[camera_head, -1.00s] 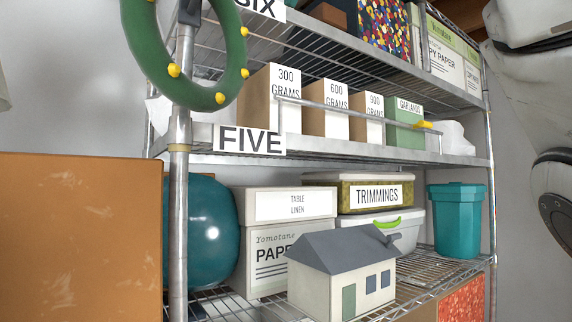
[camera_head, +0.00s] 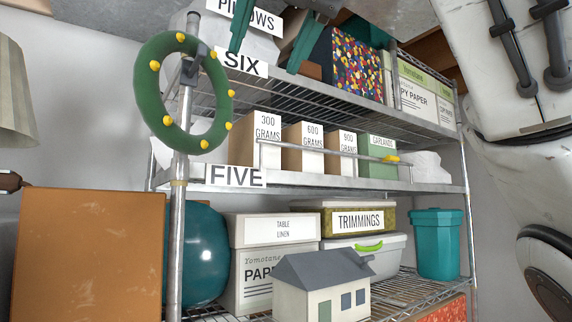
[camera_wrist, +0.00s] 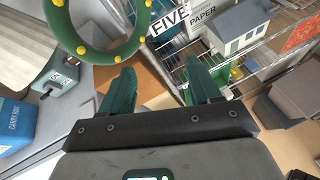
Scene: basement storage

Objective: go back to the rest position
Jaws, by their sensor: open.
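My gripper (camera_head: 264,60) shows at the top of the head view, with its two dark green fingers apart in front of the upper shelf. In the wrist view my gripper (camera_wrist: 160,82) is open, with nothing between the fingers. A green wreath with yellow balls (camera_head: 139,93) hangs at the shelf's front left post, left of the fingers and apart from them. The wreath also shows at the upper left of the wrist view (camera_wrist: 66,35).
A metal shelf rack (camera_head: 340,183) holds boxes, a toy house (camera_head: 320,290) and a teal bin (camera_head: 437,245). A large orange-brown box (camera_head: 85,255) stands at the left. A blue carry box (camera_wrist: 14,122) and a grey box (camera_wrist: 300,95) show in the wrist view.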

